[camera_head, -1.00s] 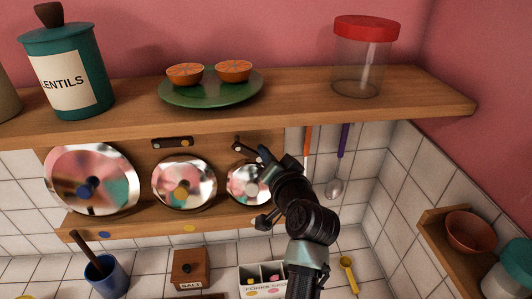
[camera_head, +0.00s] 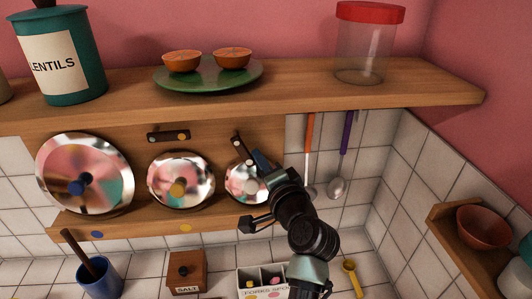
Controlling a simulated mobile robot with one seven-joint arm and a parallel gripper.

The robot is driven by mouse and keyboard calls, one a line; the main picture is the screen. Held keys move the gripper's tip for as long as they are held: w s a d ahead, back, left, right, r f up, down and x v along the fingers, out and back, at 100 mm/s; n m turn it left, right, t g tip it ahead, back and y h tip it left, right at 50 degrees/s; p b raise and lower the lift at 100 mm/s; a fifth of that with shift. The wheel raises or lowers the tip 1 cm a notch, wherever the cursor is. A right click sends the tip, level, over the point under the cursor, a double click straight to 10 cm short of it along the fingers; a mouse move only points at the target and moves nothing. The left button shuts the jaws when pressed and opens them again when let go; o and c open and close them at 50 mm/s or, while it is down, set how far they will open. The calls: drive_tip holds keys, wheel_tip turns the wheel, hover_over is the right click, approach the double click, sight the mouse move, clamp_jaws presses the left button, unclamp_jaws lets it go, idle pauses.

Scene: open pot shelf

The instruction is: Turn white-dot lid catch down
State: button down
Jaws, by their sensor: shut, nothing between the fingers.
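The white-dot lid (camera_head: 239,184) is the small shiny lid at the right of the rack, with a pale knob. My gripper covers its right side. Its dark catch (camera_head: 240,147) is above it, tilted steeply with the lower end to the right, over the lid's upper edge. My gripper (camera_head: 262,160) is shut and empty, with its fingertips just right of the catch's lower end. I cannot tell whether they touch it. The middle lid (camera_head: 170,183) has a yellow knob, and its catch (camera_head: 168,136) lies nearly level.
A large lid (camera_head: 100,165) with a blue knob leans at left. A red-handled utensil (camera_head: 308,145) and purple-handled spoon (camera_head: 343,150) hang close right of my gripper.

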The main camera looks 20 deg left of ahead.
drive_tip(key=shift+s+a+f+m+b, duration=0.2)
drive_tip(key=shift+a+f+m+b, duration=0.25)
drive_tip(key=shift+m, duration=0.65)
drive_tip(key=shift+s+a+f+y, duration=0.1)
drive_tip(key=shift+a+f+y, duration=0.1)
drive_tip(key=shift+y, duration=0.1)
drive_tip(key=shift+a, duration=0.1)
